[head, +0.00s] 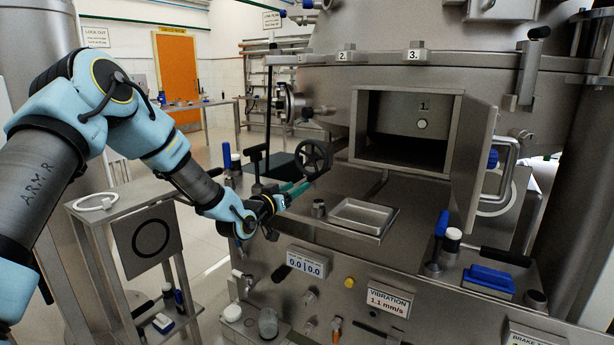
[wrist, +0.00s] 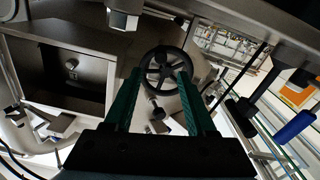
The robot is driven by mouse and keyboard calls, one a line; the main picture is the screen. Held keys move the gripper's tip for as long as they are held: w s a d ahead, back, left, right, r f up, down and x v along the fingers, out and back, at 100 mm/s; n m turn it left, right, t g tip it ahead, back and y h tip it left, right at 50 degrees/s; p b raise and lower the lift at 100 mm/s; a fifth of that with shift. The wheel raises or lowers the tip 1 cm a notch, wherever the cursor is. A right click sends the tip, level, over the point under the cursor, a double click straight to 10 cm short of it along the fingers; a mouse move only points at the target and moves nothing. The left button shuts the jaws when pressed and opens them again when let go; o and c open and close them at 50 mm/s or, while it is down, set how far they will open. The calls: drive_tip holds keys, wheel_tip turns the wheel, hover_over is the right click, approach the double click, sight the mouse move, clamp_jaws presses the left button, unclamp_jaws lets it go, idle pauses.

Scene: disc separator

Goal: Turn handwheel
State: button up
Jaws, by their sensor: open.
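The black handwheel (head: 313,160) is a spoked ring on the machine, left of the open compartment. In the wrist view the handwheel (wrist: 162,58) stands just ahead, between and beyond the two green fingers. My gripper (head: 296,189) is open and has come up to the wheel from the lower left. Its fingertips (wrist: 160,76) appear close to the wheel's left and right rim. I cannot tell whether they touch it. A small dark knob shows below the wheel's hub in the wrist view.
The open compartment (head: 402,148) has its door (head: 473,152) swung out to the right. A shallow metal tray (head: 363,216) sits on the ledge right of my gripper. A black lever (head: 257,157) stands left of the wheel. A side stand (head: 105,207) is below my arm.

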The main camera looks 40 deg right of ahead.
sight(309, 179)
drive_tip(key=p+x, duration=0.3)
drive_tip(key=x, duration=0.6)
drive_tip(key=shift+w+d, duration=0.1)
drive_tip(key=shift+d, duration=0.2)
clamp_jaws()
